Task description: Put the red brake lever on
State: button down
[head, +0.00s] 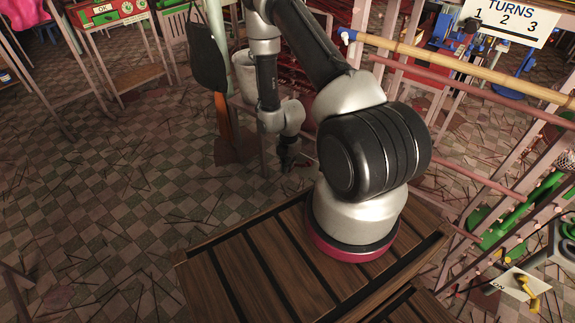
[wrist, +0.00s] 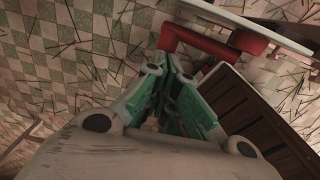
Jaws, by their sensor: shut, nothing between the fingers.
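My gripper (head: 288,158) hangs low over the tiled floor in the head view, beside a grey post. In the wrist view my gripper (wrist: 174,62) has its green-padded fingers together, with nothing between them. A red angled bar (wrist: 210,43) lies just beyond the fingertips there, with its left end bent down close to them. It may be the brake lever, but its full shape is not clear. I cannot tell whether the fingertips touch it. I cannot make out the lever for sure in the head view, where my arm hides part of the scene.
A pale flat bar (wrist: 245,22) runs above the red bar in the wrist view. Sticks litter the open floor (head: 110,200) at left.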

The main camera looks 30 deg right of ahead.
aim_at(289, 172)
jog(key=shift+a+f+g, duration=0.2)
jog(key=shift+f+g, duration=0.05)
jog(key=shift+g, duration=0.35)
jog(key=shift+d+f+g+h, duration=0.2)
jog(key=shift+g+h, duration=0.3)
jog(key=shift+g, duration=0.1)
jog(key=shift+d+f+g, duration=0.15)
jog(key=shift+f+g, duration=0.15)
jog(key=shift+f, duration=0.15)
jog(key=f+g, duration=0.1)
jog(key=g+h, duration=0.1)
jog(key=g, duration=0.1)
jog(key=shift+s+f, duration=0.3)
jog(key=shift+f, duration=0.1)
jog(key=shift+s+d+f+g+h, duration=0.35)
jog(key=shift+s+f+g, duration=0.25)
jog(key=shift+s+f, duration=0.2)
jog(key=shift+s, duration=0.15)
